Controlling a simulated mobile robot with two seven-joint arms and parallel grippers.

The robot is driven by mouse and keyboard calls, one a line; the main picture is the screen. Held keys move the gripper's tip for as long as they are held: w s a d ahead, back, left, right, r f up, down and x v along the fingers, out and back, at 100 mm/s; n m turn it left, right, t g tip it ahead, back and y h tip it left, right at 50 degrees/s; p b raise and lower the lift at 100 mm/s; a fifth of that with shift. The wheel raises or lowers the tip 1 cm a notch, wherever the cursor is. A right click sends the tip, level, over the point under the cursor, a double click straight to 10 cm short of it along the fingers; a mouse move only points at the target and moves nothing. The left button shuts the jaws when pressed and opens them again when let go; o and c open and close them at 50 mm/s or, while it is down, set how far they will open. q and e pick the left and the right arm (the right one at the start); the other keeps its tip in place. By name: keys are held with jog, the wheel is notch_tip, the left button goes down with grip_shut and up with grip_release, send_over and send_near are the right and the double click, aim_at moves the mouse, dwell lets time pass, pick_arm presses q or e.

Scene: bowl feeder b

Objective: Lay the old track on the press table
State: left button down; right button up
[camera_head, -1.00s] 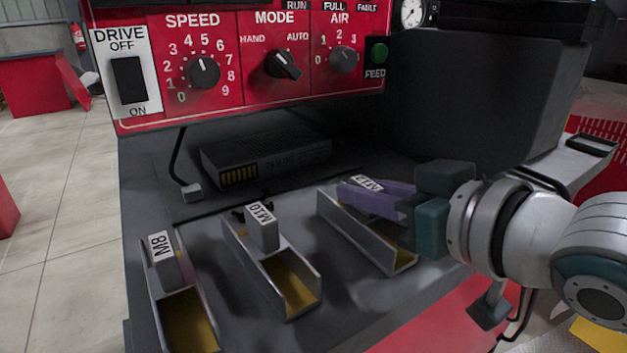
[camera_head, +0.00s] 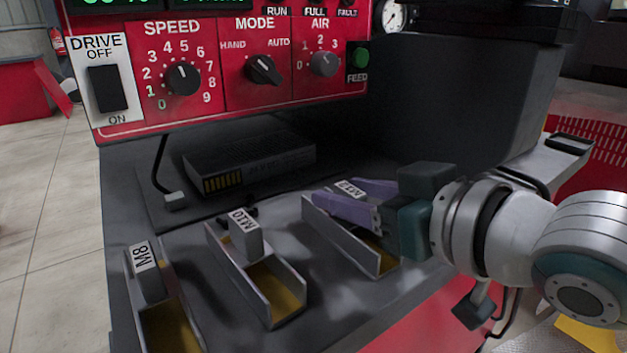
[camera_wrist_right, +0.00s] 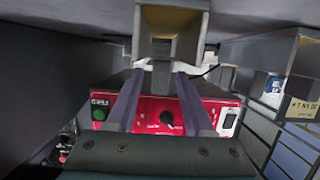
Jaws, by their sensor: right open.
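Three open grey tracks with yellowish floors lie side by side on the dark table top (camera_head: 330,296) in the head view: the M8 track (camera_head: 188,312), the M10 track (camera_head: 290,288) and the M12 track (camera_head: 338,240). I cannot tell which is the old one. My right gripper (camera_head: 345,203) is open, its purple fingers at the raised labelled end of the M12 track. In the right wrist view its fingers (camera_wrist_right: 160,80) point at a grey, box-shaped track end (camera_wrist_right: 170,20). Contact is unclear. My left gripper is out of view.
A red control panel (camera_head: 215,112) with knobs stands behind the tracks. A dark flat box (camera_head: 250,163) and a cable with a small plug (camera_head: 175,201) lie below it. A large dark housing (camera_head: 450,100) rises behind my right gripper.

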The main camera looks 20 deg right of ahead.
jog(key=p+v, duration=0.3)
jog(key=v, duration=0.9)
jog(key=s+f+m+g+h, duration=0.1)
jog(key=s+f+g+h, duration=0.1)
jog(key=s+f+g, duration=0.3)
jog(key=s+d+f+m+g+h, duration=0.1)
jog(key=s+f+g+h, duration=0.1)
jog(key=s+f+g, duration=0.3)
jog(key=s, duration=0.4)
jog(key=shift+s+h, duration=0.15)
jog(key=shift+h, duration=0.25)
jog(key=shift+d, duration=0.1)
dwell(1.9)
dwell(0.9)
